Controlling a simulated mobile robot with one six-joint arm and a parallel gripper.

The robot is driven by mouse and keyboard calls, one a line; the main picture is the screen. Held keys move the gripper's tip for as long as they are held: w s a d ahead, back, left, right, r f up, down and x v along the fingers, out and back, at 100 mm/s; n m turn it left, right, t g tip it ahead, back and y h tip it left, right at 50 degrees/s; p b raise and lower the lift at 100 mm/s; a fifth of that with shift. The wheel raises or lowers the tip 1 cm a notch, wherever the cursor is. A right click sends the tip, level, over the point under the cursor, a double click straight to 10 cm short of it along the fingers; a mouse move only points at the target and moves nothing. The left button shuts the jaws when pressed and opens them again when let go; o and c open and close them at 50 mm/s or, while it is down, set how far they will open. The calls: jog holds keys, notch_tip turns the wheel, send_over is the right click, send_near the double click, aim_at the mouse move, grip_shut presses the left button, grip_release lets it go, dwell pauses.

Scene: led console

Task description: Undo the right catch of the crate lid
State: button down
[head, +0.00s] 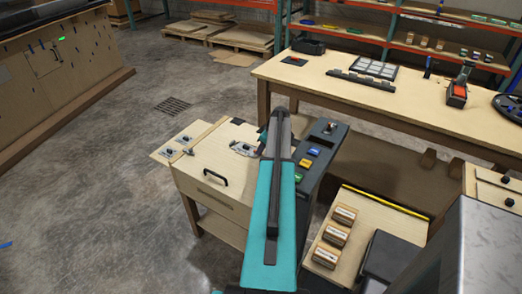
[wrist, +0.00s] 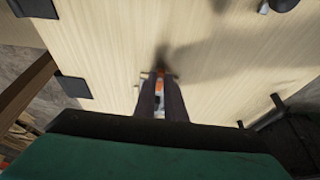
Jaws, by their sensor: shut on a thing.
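The wooden crate (head: 222,160) stands left of my arm in the head view, with a black handle on its front. Its pale wood surface (wrist: 105,45) fills most of the wrist view. My gripper (wrist: 160,78) is shut on a small catch (wrist: 159,71) with an orange part and thin side pins. The catch lies mostly between the dark fingers, so its exact position is hidden.
A console with coloured buttons (head: 313,151) stands close on the right of my arm. Black plates (wrist: 71,87) sit along the wood's left edge in the wrist view. A long workbench (head: 350,95) stands behind. Open concrete floor lies to the left.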

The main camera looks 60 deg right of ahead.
jog(key=shift+a+m+b, duration=0.1)
jog(key=shift+m+b, duration=0.3)
jog(key=shift+a+f+m+h+b, duration=0.15)
jog(key=shift+m+h+b, duration=0.45)
jog(key=shift+m+b, duration=0.4)
jog(key=m+b, duration=0.1)
jog(key=m, duration=0.1)
jog(key=m+g+h, duration=0.1)
jog(key=m, duration=0.2)
jog(key=shift+w+a+h+b, duration=0.15)
jog(key=shift+h+b, duration=0.15)
jog(key=shift+b, duration=0.05)
jog(key=m+g, duration=0.1)
jog(key=m, duration=0.1)
jog(key=m+h+b, duration=0.1)
jog(key=m, duration=0.2)
jog(key=shift+w+g, duration=0.15)
jog(key=shift+g, duration=0.25)
jog(key=shift+w+a+m+g+h+b, duration=0.15)
jog(key=shift+m+g+b, duration=0.3)
jog(key=shift+m, duration=0.8)
jog(key=shift+w+d+m+g+h+b, duration=0.15)
jog(key=shift+m+g+b, duration=0.25)
jog(key=shift+m, duration=0.85)
jog(key=shift+s+a, duration=0.1)
jog(key=shift+s, duration=0.05)
jog(key=c, duration=1.8)
grip_release()
jog(key=shift+r, duration=0.2)
jog(key=shift+r, duration=0.1)
